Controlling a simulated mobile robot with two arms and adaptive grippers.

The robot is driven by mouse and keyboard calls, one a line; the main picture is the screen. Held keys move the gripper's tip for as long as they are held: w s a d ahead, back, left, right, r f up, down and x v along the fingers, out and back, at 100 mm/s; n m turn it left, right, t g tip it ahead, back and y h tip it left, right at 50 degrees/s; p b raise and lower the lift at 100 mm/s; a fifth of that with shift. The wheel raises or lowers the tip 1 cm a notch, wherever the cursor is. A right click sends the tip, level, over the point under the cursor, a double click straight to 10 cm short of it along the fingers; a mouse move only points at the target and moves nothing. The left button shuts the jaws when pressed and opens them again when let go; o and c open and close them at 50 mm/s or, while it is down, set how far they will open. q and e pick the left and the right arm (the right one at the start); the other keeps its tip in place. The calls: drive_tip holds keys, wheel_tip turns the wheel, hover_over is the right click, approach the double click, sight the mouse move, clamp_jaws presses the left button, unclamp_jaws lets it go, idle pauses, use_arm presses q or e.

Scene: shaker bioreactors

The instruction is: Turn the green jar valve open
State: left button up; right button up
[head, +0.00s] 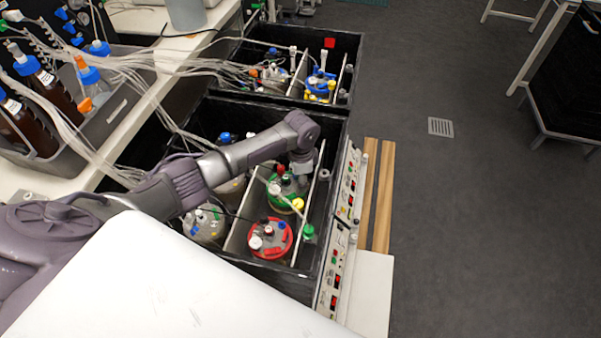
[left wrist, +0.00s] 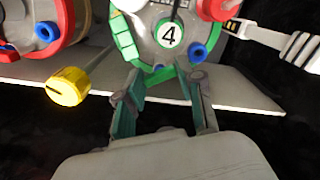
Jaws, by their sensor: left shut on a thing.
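The green jar (head: 287,187), with a green ring around its lid, stands in the near black box. In the left wrist view its grey lid bears a round label "4" (left wrist: 169,35), with blue and red caps around it. My left gripper (left wrist: 163,85) reaches over the box, at the jar's rim beside the divider plate. Its two fingers are some way apart, shut on a part by the green rim, which I take for the valve; its outline and turn are not clear. In the head view the arm's end (head: 302,165) hides the fingertips. My right gripper is not seen.
A red jar (head: 270,238) stands in front of the green one. A yellow knob (left wrist: 68,87) sits left of my fingers, and a white-grey fitting (left wrist: 290,45) to their right. The divider plate (left wrist: 245,93) is close below. Tubes (head: 110,65) hang behind the arm.

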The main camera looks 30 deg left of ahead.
use_arm(q)
drive_tip(key=n+p, duration=0.4)
drive_tip(key=n, duration=0.1)
drive_tip(key=shift+d+r+n, duration=0.1)
drive_tip(key=shift+r+n, duration=0.1)
drive_tip(key=shift+n, duration=0.1)
drive_tip(key=n+p, duration=0.1)
drive_tip(key=n, duration=0.1)
drive_tip(key=shift+n, duration=0.3)
drive_tip(key=shift+f+n+p, duration=0.15)
drive_tip(key=shift+n+p, duration=0.65)
drive_tip(key=shift+n, duration=0.6)
drive_tip(key=o, duration=1.2)
drive_tip(key=shift+c, duration=0.2)
